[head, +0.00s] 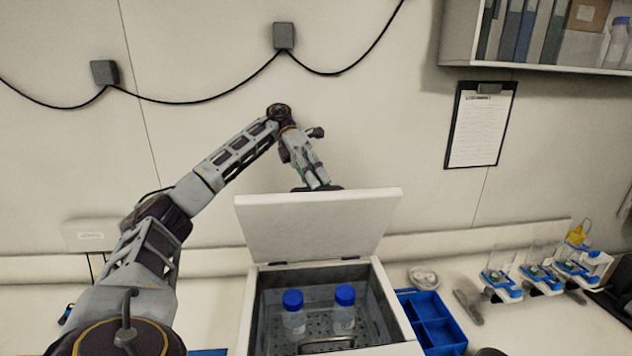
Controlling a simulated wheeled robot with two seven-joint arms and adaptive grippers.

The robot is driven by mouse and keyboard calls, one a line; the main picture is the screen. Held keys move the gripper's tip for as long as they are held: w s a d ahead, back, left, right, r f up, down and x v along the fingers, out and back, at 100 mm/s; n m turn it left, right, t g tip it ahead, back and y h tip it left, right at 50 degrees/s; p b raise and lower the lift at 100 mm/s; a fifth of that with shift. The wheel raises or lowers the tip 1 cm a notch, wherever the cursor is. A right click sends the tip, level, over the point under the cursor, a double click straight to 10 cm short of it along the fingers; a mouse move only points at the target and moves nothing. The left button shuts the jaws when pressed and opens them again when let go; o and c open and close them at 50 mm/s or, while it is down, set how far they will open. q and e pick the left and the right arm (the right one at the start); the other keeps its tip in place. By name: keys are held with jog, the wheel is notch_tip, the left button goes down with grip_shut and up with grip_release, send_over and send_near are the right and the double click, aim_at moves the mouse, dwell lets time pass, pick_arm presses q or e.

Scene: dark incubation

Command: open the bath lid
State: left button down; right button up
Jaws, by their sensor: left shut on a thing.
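The white bath lid (318,228) stands raised on its hinges at the back of the bath, steeply tilted, with its inner face toward me. The bath (392,338) below is uncovered. My left gripper (317,187) is at the lid's top edge, shut on the lid; its fingertips are partly hidden behind that edge. Two blue-capped bottles (294,318) (344,315) stand inside on a perforated floor, behind a metal bar. My right gripper is not in view.
A blue divided tray (432,322) stands right of the bath, with a small white dish (424,278) behind it. Several small blue-and-white stands (502,284) are farther right. A shelf (540,66) and a clipboard (481,125) are on the wall.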

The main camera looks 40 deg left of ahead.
pick_arm(q)
jog(key=shift+w+a+f, duration=0.3)
jog(key=shift+a+f, duration=0.05)
jog(key=shift+f, duration=0.2)
jog(key=c, duration=1.6)
grip_release()
jog(key=shift+a, duration=0.1)
jog(key=shift+o, duration=0.6)
jog(key=shift+w+a+f, duration=0.15)
jog(key=shift+w+a, duration=0.1)
jog(key=shift+w, duration=0.05)
jog(key=shift+s+d+r, duration=0.15)
jog(key=shift+r, duration=0.05)
